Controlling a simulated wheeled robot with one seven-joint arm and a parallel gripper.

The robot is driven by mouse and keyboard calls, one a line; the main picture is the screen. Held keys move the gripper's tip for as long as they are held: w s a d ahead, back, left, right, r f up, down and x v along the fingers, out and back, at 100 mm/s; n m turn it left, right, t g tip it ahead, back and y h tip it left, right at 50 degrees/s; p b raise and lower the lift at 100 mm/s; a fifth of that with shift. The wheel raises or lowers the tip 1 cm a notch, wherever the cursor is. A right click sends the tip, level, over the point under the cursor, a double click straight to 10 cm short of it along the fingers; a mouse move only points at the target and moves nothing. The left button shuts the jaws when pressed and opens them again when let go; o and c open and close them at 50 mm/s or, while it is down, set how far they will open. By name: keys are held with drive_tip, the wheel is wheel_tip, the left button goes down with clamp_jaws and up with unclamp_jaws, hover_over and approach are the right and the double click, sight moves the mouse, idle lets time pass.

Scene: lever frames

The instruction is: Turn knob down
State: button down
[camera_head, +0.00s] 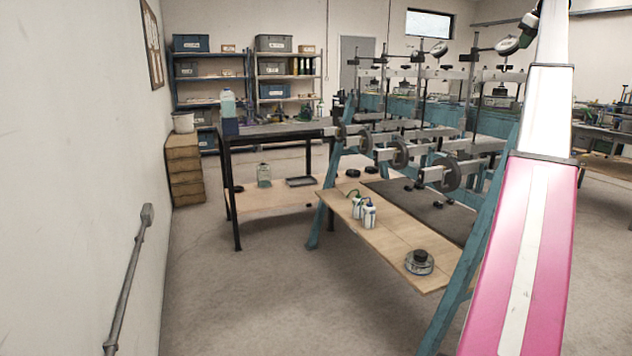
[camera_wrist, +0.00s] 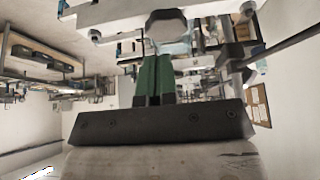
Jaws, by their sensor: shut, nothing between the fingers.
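My gripper (camera_wrist: 156,66) shows in the wrist view with its two green fingers together and nothing between them. A dark grey, many-sided knob (camera_wrist: 167,25) is just past the fingertips, in front of a pale metal bar (camera_wrist: 112,14). I cannot tell whether the fingertips touch it. In the head view the lever frames stand on a teal stand, with dark round discs (camera_head: 450,173) along their light bars. I cannot tell which part there is the knob in the wrist view.
A black-framed table (camera_head: 270,133) stands behind. A wall handrail (camera_head: 128,275) is at left. The floor between is clear.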

sight(504, 68)
wheel_tip(504, 68, down, 7)
drive_tip(key=shift+w, duration=0.25)
idle(0.4)
drive_tip(key=shift+f, duration=0.1)
idle(0.5)
drive_tip(key=shift+s+a+f, duration=0.1)
drive_tip(key=shift+s+a, duration=0.15)
drive_tip(key=shift+a, duration=0.25)
drive_tip(key=shift+s+a, duration=0.1)
drive_tip(key=shift+a, duration=0.3)
drive_tip(key=shift+s, duration=0.3)
